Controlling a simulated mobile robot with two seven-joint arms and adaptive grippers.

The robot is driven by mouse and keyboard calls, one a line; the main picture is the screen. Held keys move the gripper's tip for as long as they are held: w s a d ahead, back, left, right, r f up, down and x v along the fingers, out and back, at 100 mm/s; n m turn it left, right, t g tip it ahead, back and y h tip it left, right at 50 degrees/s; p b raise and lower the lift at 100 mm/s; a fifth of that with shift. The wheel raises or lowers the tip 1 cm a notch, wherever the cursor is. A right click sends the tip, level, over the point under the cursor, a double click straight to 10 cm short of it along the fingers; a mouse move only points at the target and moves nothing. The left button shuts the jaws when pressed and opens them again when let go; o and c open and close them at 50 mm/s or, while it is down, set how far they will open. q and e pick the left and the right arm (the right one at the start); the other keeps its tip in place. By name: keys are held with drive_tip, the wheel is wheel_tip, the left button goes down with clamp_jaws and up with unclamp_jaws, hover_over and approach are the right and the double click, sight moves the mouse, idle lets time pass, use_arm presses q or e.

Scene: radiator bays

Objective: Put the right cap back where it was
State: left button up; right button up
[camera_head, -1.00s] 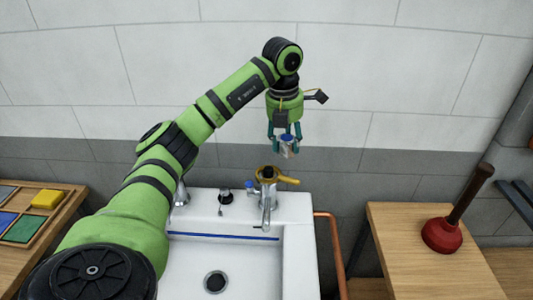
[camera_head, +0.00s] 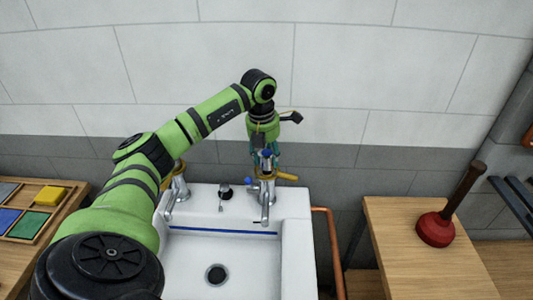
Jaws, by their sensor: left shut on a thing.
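My left gripper (camera_head: 265,162) is shut on a small cap (camera_head: 266,154) with a blue top. It points down directly over the right tap (camera_head: 266,200) at the back of the white sink (camera_head: 295,230). The fingers overlap the tap's top in the picture, so I cannot tell whether the cap touches it. A yellow piece (camera_head: 287,177) sits around the tap's upper body and sticks out to the right. The left tap (camera_head: 175,194) is partly hidden behind my arm. My right gripper is not in view.
A small dark-topped fitting (camera_head: 226,194) stands between the taps. A red plunger (camera_head: 437,229) stands on the wooden table (camera_head: 410,255) at right. A tray with coloured pads (camera_head: 32,222) and a yellow block (camera_head: 51,194) is at left. A copper pipe (camera_head: 329,240) runs beside the sink.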

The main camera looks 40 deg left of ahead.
sight(263, 156)
use_arm(q)
drive_tip(key=shift+f, duration=0.6)
drive_tip(key=o, duration=1.3)
drive_tip(key=shift+r, duration=0.3)
wheel_tip(263, 156, up, 13)
drive_tip(key=s+b, duration=0.1)
drive_tip(key=b, duration=0.1)
drive_tip(key=shift+s+f, duration=0.2)
drive_tip(key=shift+s, duration=0.1)
